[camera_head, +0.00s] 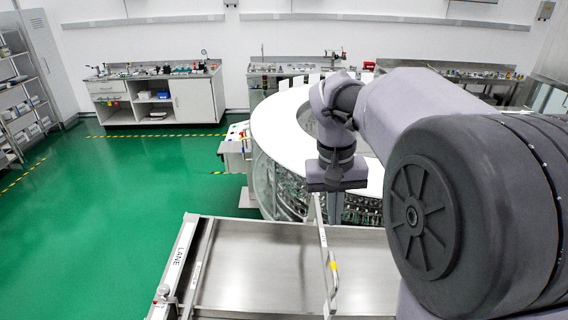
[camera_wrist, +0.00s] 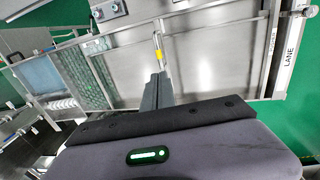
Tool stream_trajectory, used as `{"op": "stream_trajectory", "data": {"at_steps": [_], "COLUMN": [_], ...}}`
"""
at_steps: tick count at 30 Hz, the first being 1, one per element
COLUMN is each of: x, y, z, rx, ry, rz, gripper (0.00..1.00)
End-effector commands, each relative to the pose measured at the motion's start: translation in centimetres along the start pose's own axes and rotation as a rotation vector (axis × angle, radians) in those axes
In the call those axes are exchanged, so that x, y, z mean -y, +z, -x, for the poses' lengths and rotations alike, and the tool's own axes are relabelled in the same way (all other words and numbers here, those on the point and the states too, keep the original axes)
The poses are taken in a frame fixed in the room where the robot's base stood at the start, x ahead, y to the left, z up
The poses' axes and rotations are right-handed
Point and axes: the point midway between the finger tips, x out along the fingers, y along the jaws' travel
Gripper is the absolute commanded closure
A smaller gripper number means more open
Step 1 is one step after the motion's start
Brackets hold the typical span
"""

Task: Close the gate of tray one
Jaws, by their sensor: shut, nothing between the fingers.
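The steel tray (camera_head: 262,268) lies in front of the washer, with a "LANE" label on its left rim. It also shows in the wrist view (camera_wrist: 215,62). The gate (camera_head: 324,255) is a thin upright panel standing across the tray, with a metal handle (camera_head: 334,277) marked yellow. In the wrist view the handle (camera_wrist: 157,47) lies just beyond my fingertips. My gripper (camera_wrist: 158,77) is shut and empty, pointing down near the gate's far end. Whether the fingers touch the gate or handle I cannot tell.
The round washer (camera_head: 268,125) with a white top ring stands directly behind the tray. A small control box (camera_head: 236,145) sits at its left. Green floor (camera_head: 120,190) is open at left. Workbenches (camera_head: 155,97) line the back wall, and a shelf (camera_head: 22,100) stands far left.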

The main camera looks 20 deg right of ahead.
Motion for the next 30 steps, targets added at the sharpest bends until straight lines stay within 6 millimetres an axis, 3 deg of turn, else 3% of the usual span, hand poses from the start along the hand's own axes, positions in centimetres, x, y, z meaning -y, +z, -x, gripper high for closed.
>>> {"op": "stream_trajectory", "data": {"at_steps": [5,15,21,30], "x": [-0.2,-0.2,-0.2,-0.2], "y": [-0.2,-0.1,-0.1,-0.1], "z": [-1.6,-9.0,-12.5,-14.2], "rx": [0.010,0.010,0.008,0.005], "ry": [0.005,0.004,0.004,0.003], "rz": [0.001,0.001,0.001,0.000], "gripper": [1.00,1.00,1.00,1.00]}}
